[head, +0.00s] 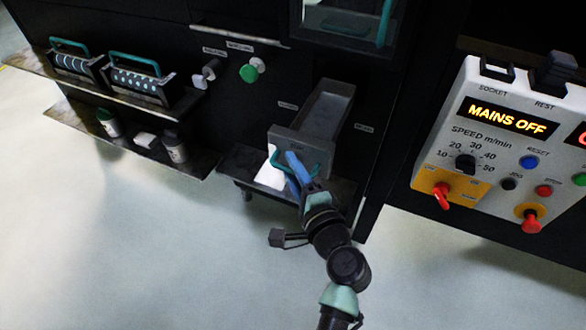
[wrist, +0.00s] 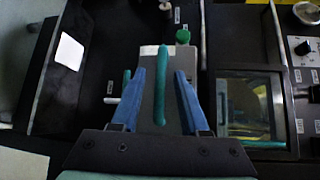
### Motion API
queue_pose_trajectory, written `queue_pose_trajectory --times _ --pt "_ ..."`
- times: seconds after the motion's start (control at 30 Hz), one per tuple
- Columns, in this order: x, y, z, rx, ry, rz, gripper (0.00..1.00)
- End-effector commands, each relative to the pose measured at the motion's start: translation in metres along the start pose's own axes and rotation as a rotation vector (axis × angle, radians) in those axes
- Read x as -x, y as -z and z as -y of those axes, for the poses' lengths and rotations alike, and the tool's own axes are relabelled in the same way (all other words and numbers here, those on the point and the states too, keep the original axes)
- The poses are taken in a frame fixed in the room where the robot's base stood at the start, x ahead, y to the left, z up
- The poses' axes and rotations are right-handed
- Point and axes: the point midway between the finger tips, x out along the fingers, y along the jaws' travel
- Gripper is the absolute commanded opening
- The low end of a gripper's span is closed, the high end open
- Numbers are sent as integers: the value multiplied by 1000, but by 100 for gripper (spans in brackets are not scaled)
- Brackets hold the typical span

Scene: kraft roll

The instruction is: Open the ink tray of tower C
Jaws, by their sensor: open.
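A grey ink tray (head: 326,115) stands pulled out of the dark machine front, its hollow inside showing from above. Its front plate carries a teal bar handle (head: 281,166), also seen in the wrist view (wrist: 161,85). My gripper (head: 292,160) is at this handle. In the wrist view my gripper (wrist: 159,78) is open, with one blue finger on each side of the handle and gaps between. The small labels beside the tray are too blurred to read, so the tower's letter cannot be told.
A green knob (head: 250,72) sits above left of the tray. Two teal-handled rollers (head: 140,80) rest on a shelf at left. A control panel (head: 480,150) reading "MAINS OFF" stands at right. A white sheet (head: 271,172) lies below the tray. The floor in front is clear.

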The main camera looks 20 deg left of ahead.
Motion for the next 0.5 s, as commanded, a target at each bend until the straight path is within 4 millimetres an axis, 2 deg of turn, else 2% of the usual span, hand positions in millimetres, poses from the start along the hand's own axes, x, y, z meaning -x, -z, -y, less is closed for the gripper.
queue_pose_trajectory --times 0.17,0.27,0.5 --pt "3 0 0 0 0 -1 45" --pt "15 0 0 -2 0 -1 45" --pt "66 1 0 -2 0 -4 45"
